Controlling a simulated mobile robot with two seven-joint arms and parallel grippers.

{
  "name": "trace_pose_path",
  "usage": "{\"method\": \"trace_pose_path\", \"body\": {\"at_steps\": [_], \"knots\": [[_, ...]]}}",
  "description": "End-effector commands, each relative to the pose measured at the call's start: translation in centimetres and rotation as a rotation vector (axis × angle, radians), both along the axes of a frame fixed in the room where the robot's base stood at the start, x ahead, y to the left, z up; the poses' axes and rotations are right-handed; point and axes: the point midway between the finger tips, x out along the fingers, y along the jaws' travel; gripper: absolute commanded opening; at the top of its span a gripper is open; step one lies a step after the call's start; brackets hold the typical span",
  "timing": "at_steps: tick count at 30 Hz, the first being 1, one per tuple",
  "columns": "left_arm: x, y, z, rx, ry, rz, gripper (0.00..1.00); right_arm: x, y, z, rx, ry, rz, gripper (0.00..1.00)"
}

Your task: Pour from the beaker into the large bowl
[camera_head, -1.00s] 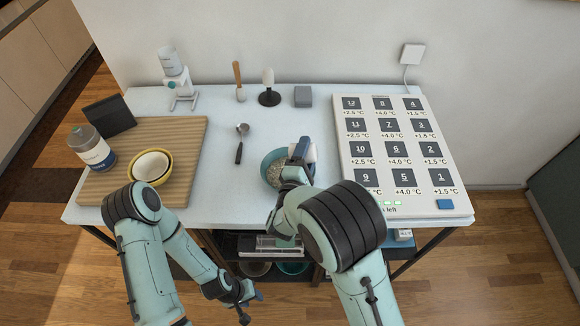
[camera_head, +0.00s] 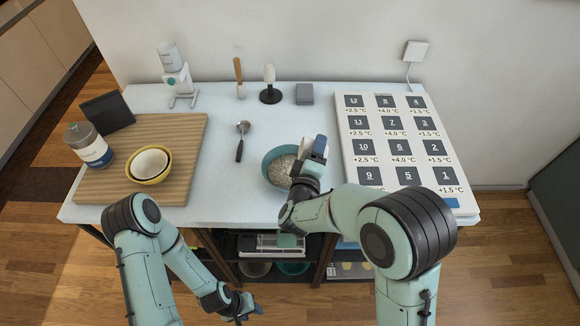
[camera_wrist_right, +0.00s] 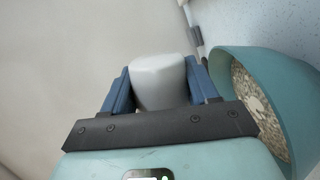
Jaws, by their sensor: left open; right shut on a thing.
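The large teal bowl (camera_head: 266,170) stands near the table's front edge, holding pale grainy contents; it also shows at the right of the right wrist view (camera_wrist_right: 240,65). My right gripper (camera_head: 314,152) is just right of the bowl. Its blue fingers (camera_wrist_right: 160,85) are shut on a white beaker (camera_wrist_right: 160,78), which is mostly hidden by the gripper in the head view. The beaker's tilt and its contents cannot be told. My left gripper (camera_head: 246,306) is open and empty, low in front of the table.
A wooden board (camera_head: 187,150) at the left carries a yellow bowl (camera_head: 150,179), a jar (camera_head: 90,150) and a dark block. A measuring spoon (camera_head: 240,148) lies left of the bowl. A large numbered panel (camera_head: 399,190) lies at the right.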

Motion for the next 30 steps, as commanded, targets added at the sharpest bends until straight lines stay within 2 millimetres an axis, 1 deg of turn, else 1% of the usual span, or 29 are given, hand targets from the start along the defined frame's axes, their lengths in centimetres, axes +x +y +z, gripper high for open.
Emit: {"method": "trace_pose_path", "body": {"at_steps": [1,3,5,6,7,8,9,11,14,15,18,30], "knots": [[-1.1,0.0,-1.2,0.000,0.012,0.000,0.43,-0.3,-0.4,-0.8,0.030,0.003,-0.002,0.23],[-1.7,0.0,-1.9,0.000,0.019,0.000,0.43,-0.3,-0.9,-1.0,0.068,0.001,-0.003,0.23],[-2.1,0.0,-2.5,0.000,0.025,0.000,0.43,-0.3,-1.2,-1.0,0.104,-0.002,-0.002,0.23],[-1.9,0.0,-2.1,0.000,0.022,0.000,0.43,-0.1,-1.3,-0.1,0.177,-0.008,0.001,0.23],[-1.8,0.0,-2.1,0.000,0.021,0.000,0.43,-0.1,-1.4,0.2,0.227,-0.012,0.001,0.23],[-2.0,0.0,-2.3,0.000,0.024,0.001,0.43,-0.1,-1.4,0.1,0.271,-0.014,0.002,0.23],[-2.5,0.0,-3.0,0.000,0.028,0.000,0.43,-0.2,-1.4,-0.5,0.319,-0.016,0.004,0.23],[-3.0,0.0,-3.8,0.000,0.033,0.000,0.43,-0.1,-1.4,-1.0,0.392,-0.020,0.004,0.23],[-3.0,0.0,-3.8,0.000,0.035,0.000,0.43,0.0,-1.5,0.3,0.552,-0.035,0.007,0.23],[-3.4,0.0,-4.5,0.000,0.038,0.000,0.43,-0.1,-1.5,-0.3,0.592,-0.034,0.008,0.23],[-4.2,0.0,-5.8,0.000,0.047,0.000,0.43,-0.1,-1.8,-1.0,0.691,-0.040,0.010,0.23],[-6.3,0.0,-11.0,0.000,0.071,0.000,0.43,-0.2,-4.5,-2.5,1.038,-0.068,0.017,0.23]]}}
